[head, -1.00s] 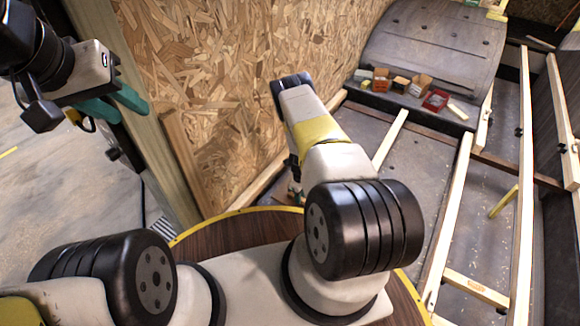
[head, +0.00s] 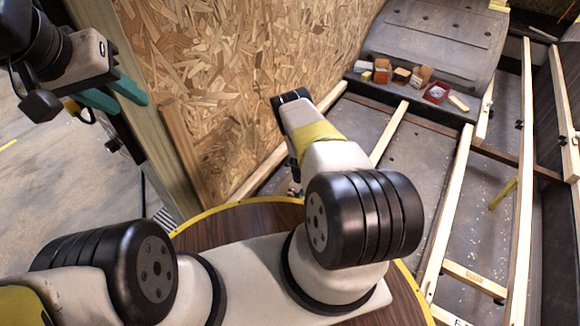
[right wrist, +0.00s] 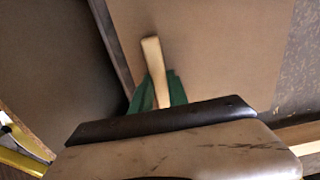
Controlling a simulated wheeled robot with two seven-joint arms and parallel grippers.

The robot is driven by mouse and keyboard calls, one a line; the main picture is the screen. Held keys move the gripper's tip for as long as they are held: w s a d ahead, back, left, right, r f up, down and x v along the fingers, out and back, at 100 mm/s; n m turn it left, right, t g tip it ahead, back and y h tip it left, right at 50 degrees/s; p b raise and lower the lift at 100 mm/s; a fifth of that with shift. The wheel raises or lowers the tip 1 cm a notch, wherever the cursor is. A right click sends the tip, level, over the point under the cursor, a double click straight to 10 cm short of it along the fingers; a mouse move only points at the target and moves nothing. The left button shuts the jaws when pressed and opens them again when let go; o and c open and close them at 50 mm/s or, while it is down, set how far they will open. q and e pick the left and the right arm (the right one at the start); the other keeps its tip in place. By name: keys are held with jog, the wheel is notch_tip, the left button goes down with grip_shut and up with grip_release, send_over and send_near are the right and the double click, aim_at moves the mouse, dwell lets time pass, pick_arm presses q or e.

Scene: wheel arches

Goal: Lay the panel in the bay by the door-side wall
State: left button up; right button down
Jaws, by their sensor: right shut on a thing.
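In the right wrist view, my right gripper (right wrist: 160,92) has its green fingers closed on a pale wooden bar (right wrist: 153,60). The bar lies against a broad flat tan board (right wrist: 220,45), which looks like the panel. How the bar joins it is hard to tell. In the head view my right arm hides that gripper, and I cannot make out the panel there. The door-side wall (head: 225,75) is taken to be the chipboard sheet at left. The floor bay (head: 350,118) lies between it and the first pale batten (head: 388,135). My left gripper (head: 115,95) is open and empty at upper left.
A grey wheel arch (head: 430,45) stands at the back, with small boxes (head: 402,75) and a red tray (head: 436,92) on its front ledge. More battens (head: 450,205) run along the floor at right. A wooden post (head: 135,120) ends the wall beside my left gripper.

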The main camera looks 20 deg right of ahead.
jog(key=c, duration=1.2)
grip_release()
jog(key=shift+r, duration=0.1)
notch_tip(320, 180, up, 8)
jog(key=shift+f, duration=0.15)
